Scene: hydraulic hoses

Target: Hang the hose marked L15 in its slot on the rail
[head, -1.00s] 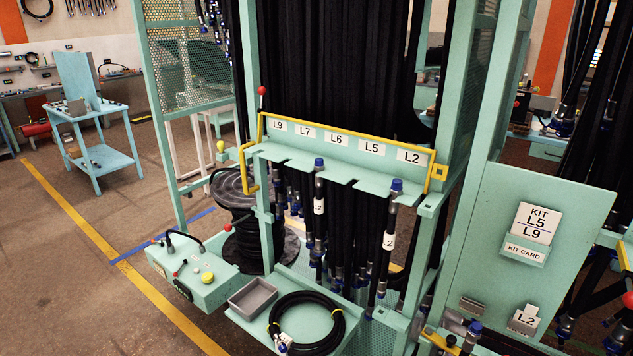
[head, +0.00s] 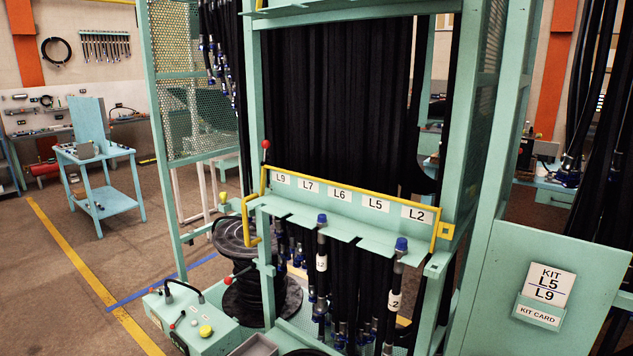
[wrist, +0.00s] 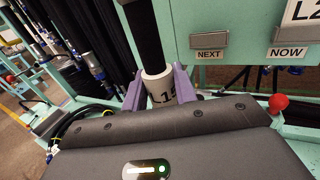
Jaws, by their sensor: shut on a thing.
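In the wrist view my gripper (wrist: 159,84) has its two purple fingers shut on a black hose (wrist: 145,38) at a white sleeve whose visible mark reads L15. The hose runs up out of that view, and its lower part is hidden behind the gripper body. In the head view the rail (head: 345,225) carries plates L9, L7, L6, L5 and L2; no L15 plate shows. Two blue-capped hoses hang in its front slots: one left of middle (head: 322,240) with a partly readable tag, one under L2 (head: 399,268) tagged L2. My gripper is not in the head view.
A yellow bar (head: 350,190) runs along the rail. A control box (head: 195,328) and hose reel (head: 245,290) stand lower left. In the wrist view a red knob (wrist: 278,102) sits right of the gripper.

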